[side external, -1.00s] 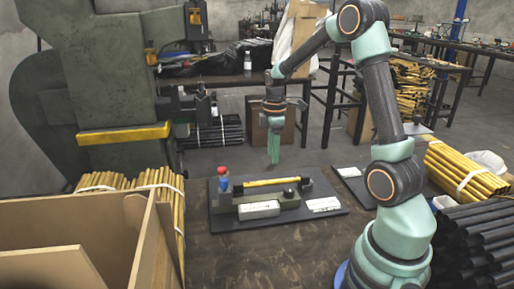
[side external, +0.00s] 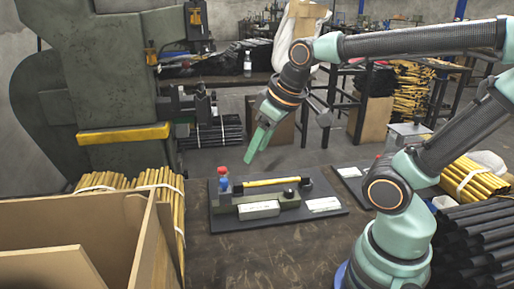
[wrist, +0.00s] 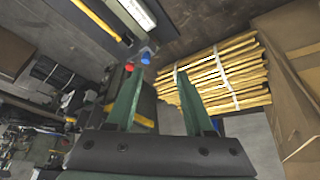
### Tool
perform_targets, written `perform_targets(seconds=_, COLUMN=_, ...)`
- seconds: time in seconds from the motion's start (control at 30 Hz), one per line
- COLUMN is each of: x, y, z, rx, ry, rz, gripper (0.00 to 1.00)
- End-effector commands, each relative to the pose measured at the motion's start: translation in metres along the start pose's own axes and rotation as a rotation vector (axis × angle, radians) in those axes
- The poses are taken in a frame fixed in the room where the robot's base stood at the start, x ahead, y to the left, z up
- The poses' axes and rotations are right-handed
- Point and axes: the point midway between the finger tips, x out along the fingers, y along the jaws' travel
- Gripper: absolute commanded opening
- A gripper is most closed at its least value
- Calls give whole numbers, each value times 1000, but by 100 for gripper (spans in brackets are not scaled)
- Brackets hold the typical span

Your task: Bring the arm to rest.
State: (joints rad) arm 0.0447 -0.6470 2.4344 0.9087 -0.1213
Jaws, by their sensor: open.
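My gripper (side external: 260,146) has green fingers and hangs tilted in the air, above and behind the dark board on the table. It is open and empty. In the wrist view its two fingers (wrist: 158,85) stand apart with nothing between them. Below it, a fixture (side external: 262,204) on the dark board (side external: 322,222) holds a yellow tube (side external: 272,182). My gripper is apart from all of these.
A red knob (side external: 222,170) and a blue knob (side external: 224,184) stand at the fixture's left end. An open box (side external: 150,240) and yellow tube bundles (side external: 165,180) are at left. Black tubes (side external: 480,240) lie at right. A large press (side external: 100,80) stands behind.

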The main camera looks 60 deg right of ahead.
Motion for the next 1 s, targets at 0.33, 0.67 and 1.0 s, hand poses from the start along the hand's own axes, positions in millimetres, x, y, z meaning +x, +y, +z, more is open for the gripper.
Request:
perform_targets(seconds=0.33, x=-6, y=-14, z=10, rx=84, ry=48, rz=-18, gripper=53)
perform_targets(seconds=0.67, x=-6, y=-14, z=9, rx=82, ry=47, rz=-17, gripper=53)
perform_targets(seconds=1.0, x=-6, y=-14, z=9, rx=82, ry=47, rz=-17, gripper=53)
